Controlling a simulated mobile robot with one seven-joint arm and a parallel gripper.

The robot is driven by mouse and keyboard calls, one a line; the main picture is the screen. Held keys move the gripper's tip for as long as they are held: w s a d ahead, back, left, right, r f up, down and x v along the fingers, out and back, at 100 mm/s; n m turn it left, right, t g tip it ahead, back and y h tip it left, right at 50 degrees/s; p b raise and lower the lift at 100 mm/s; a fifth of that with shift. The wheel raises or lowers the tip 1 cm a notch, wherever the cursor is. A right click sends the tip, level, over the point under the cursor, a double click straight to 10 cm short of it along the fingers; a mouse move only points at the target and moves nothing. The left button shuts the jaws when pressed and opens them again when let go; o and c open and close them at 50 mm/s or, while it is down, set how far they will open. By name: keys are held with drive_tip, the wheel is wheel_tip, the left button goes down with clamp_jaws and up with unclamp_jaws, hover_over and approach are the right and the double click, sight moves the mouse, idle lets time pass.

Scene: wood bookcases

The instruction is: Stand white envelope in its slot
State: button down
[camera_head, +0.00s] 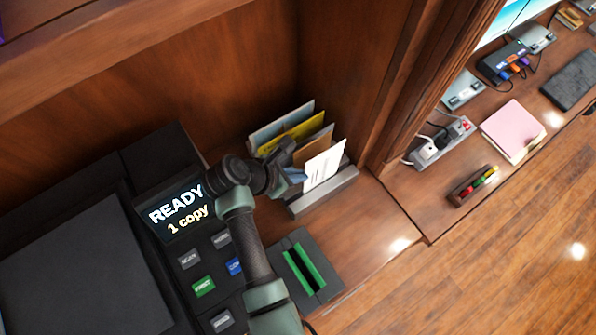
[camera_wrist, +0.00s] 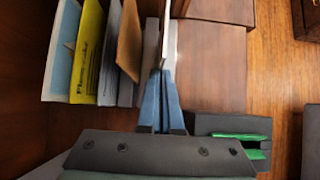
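The white envelope (camera_head: 323,166) with printed lines stands upright at the near end of the grey slotted rack (camera_head: 326,192). My gripper (camera_head: 296,174) has its blue fingers closed on the envelope's edge. In the wrist view the fingertips (camera_wrist: 161,76) meet at the envelope (camera_wrist: 170,36), which shows as a thin white strip. Its lower edge is at the rack, but I cannot tell whether it rests on the slot's floor. Behind it stand a brown envelope (camera_wrist: 130,40), a greyish one (camera_wrist: 110,55), a yellow one (camera_wrist: 87,50) and a light blue one (camera_wrist: 62,50).
A printer (camera_head: 75,265) with a lit screen is at the left. A dark block with green strips (camera_head: 304,268) lies in front of the rack. A wood partition (camera_head: 385,100) rises right of the rack, beyond it a power strip (camera_head: 441,140) and pink notepad (camera_head: 513,131).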

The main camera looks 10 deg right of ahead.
drive_tip(key=shift+f+b, duration=0.85)
drive_tip(key=shift+f, duration=0.35)
drive_tip(key=c, duration=1)
unclamp_jaws()
drive_tip(key=v, duration=0.7)
drive_tip(key=shift+r+b, duration=0.25)
drive_tip(key=shift+b, duration=0.2)
